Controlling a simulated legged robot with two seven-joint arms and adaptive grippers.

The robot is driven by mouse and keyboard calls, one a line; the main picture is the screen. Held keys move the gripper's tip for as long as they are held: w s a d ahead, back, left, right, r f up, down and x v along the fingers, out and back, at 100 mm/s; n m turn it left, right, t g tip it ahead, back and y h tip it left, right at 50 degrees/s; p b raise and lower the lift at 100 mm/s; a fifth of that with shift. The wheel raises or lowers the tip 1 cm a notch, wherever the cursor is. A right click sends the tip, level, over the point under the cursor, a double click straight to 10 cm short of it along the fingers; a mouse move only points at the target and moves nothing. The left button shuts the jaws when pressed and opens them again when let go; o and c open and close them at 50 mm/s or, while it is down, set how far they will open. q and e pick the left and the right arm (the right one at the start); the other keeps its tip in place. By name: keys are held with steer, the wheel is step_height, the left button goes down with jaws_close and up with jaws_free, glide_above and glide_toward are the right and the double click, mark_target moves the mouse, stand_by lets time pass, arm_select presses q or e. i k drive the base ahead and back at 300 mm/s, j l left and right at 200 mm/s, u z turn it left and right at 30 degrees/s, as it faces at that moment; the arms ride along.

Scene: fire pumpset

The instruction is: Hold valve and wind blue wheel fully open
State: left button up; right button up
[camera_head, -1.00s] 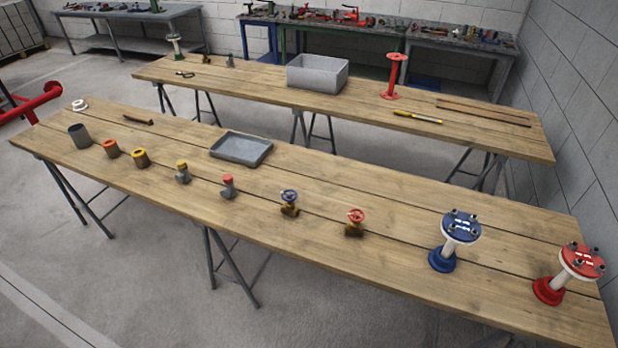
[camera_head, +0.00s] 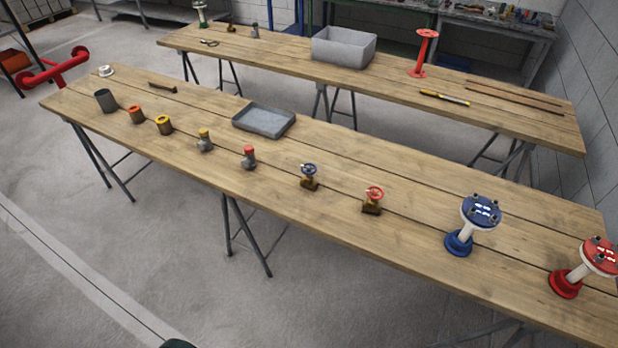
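How far the blue wheel is wound cannot be told at this size. Neither of my grippers shows in the head view, and nothing touches the valve.
A second table (camera_head: 270,50) stands behind. Open floor (camera_head: 120,240) lies at the front left.

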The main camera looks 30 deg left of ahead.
mark_target(303, 166)
steer(key=j+z, duration=0.9)
